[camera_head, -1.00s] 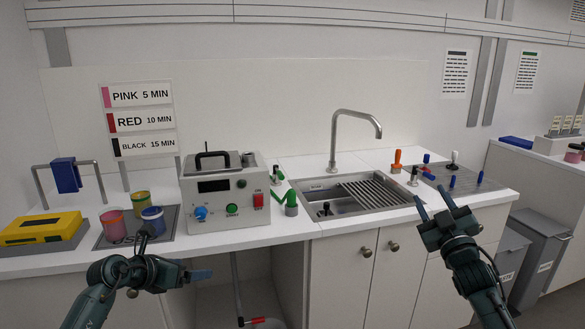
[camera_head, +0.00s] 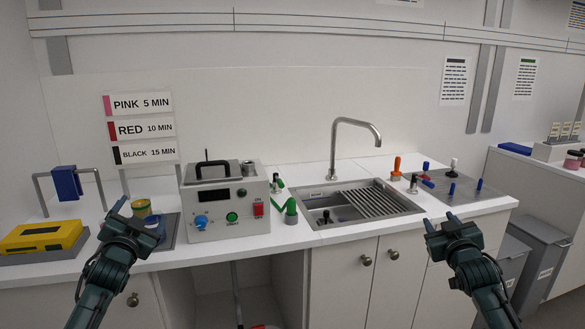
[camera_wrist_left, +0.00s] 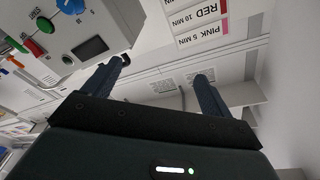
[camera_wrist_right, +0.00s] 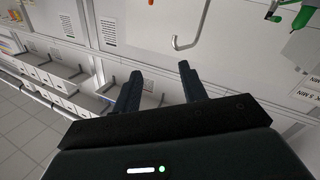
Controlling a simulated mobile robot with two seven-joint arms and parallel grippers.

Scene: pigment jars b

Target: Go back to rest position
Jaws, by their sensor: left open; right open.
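My left gripper (camera_head: 138,208) is raised at the left, in front of the tray with the jars. Its fingers are apart with nothing between them, as the left wrist view (camera_wrist_left: 155,78) also shows. My right gripper (camera_head: 440,216) is raised in front of the cupboards to the right of the sink. Its fingers are apart and empty in the right wrist view (camera_wrist_right: 160,72). Both grippers point up and away. The left one hides the pink jar and part of the blue jar; the yellow jar (camera_head: 141,207) shows behind it.
A grey control box (camera_head: 226,203) stands mid-counter. The yellow device (camera_head: 40,236) sits at far left, beside a blue block on a frame (camera_head: 66,183). The sink (camera_head: 355,203) with its tap is to the right. Grey bins (camera_head: 540,255) stand at lower right.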

